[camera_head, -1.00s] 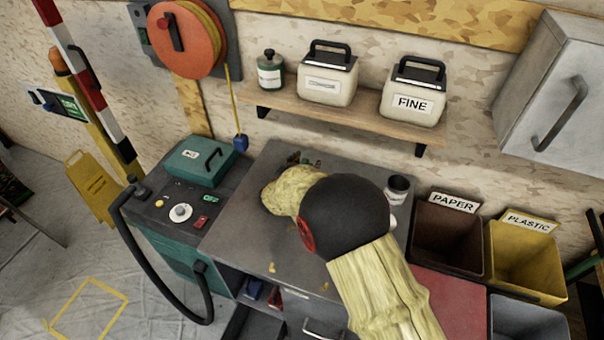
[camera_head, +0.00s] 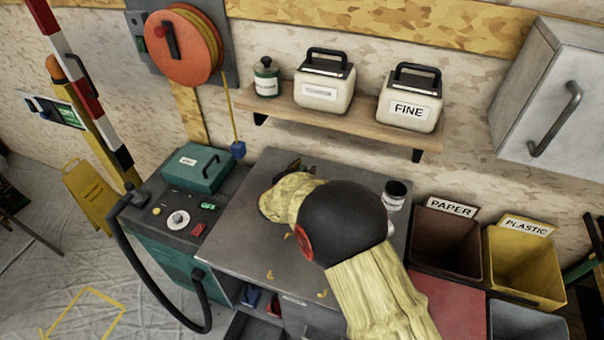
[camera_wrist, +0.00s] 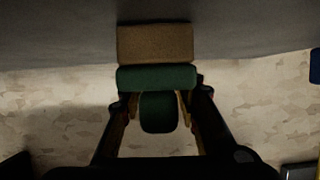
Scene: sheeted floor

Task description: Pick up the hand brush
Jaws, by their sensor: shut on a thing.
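The hand brush (camera_wrist: 157,78) shows in the wrist view, with a green head, a green handle end and a tan bristle block pointing to the top of the picture. My gripper (camera_wrist: 160,108) is shut on its green handle, one finger on each side. The bristle end overlaps the grey bench top (camera_wrist: 60,35); I cannot tell whether it touches it. In the head view my arm covers the gripper and most or all of the brush, above the grey bench (camera_head: 245,235).
A dark-topped cup (camera_head: 396,193) stands on the bench right of my arm. A shelf (camera_head: 340,122) with a bottle (camera_head: 266,78) and two white canisters is above. A teal machine (camera_head: 180,215) adjoins on the left; paper (camera_head: 445,240) and plastic (camera_head: 525,260) bins stand right.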

